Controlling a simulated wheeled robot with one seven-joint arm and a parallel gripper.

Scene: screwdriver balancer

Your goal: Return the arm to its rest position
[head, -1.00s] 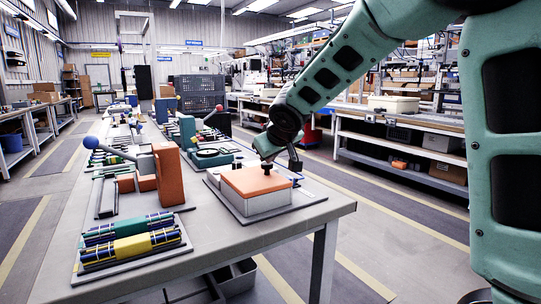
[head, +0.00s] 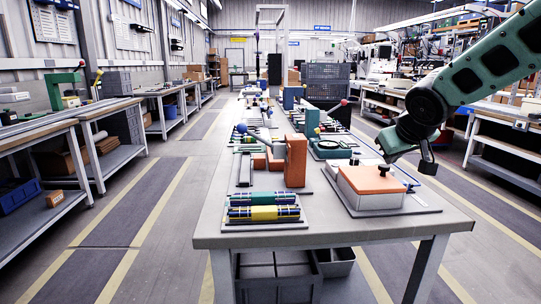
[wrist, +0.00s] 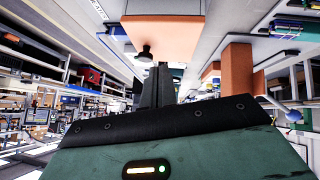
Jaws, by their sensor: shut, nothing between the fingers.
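My gripper (head: 428,164) is at the right of the head view, beside the table's right edge and the orange-topped box. My green arm reaches in from the upper right and bends down to it. The gripper holds nothing. In the wrist view my gripper (wrist: 158,80) shows as dark, closed fingers in the middle, with the orange box and its black knob beyond them. No object touches the fingers.
The grey table (head: 330,236) carries an orange-topped box (head: 372,181), an orange upright block (head: 296,161) and a tray of blue, yellow and green rods (head: 263,213). Grey bins (head: 275,277) sit below. Aisles on both sides have bare floor. Benches stand left and right.

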